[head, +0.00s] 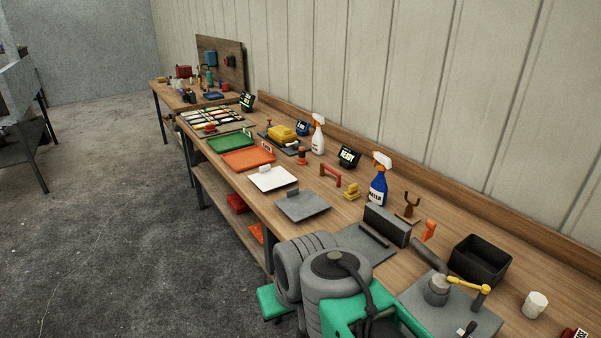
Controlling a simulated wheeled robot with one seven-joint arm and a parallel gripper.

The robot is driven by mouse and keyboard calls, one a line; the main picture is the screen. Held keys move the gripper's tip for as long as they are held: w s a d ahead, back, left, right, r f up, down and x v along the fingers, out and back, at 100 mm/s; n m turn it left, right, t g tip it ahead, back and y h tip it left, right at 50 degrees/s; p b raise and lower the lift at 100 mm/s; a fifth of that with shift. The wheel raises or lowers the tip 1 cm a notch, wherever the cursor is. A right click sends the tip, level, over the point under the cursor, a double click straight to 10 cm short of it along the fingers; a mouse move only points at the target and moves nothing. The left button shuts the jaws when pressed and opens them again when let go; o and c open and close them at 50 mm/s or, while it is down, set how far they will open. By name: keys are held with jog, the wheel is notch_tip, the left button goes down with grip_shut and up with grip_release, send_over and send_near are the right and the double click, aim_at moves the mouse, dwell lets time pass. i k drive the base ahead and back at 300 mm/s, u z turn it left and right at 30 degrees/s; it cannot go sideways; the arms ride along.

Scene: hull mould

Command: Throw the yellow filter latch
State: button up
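A yellow lever (466,284), which looks like the filter latch, sits at the lower right on a grey fixture. It lies roughly level, reaching right from the top of a round grey housing (437,289). Its right end is by a short upright post (480,297). The housing stands on a grey base plate (430,314) on the wooden workbench (400,276). I cannot tell from here whether the lever is latched. My gripper is not in view; large grey and green parts at the bottom centre look like my own body.
A black open bin (480,260) stands behind the lever and a white cup (534,305) to its right. An orange upright piece (429,230) and a blue spray bottle (378,181) stand farther back. Trays, including a grey one (302,205), line the bench's front.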

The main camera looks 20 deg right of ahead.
aim_at(485, 289)
jog(key=z, duration=2.05)
jog(key=k, duration=1)
jog(key=u, duration=1)
jog(key=i, duration=1.5)
jog(key=z, duration=0.45)
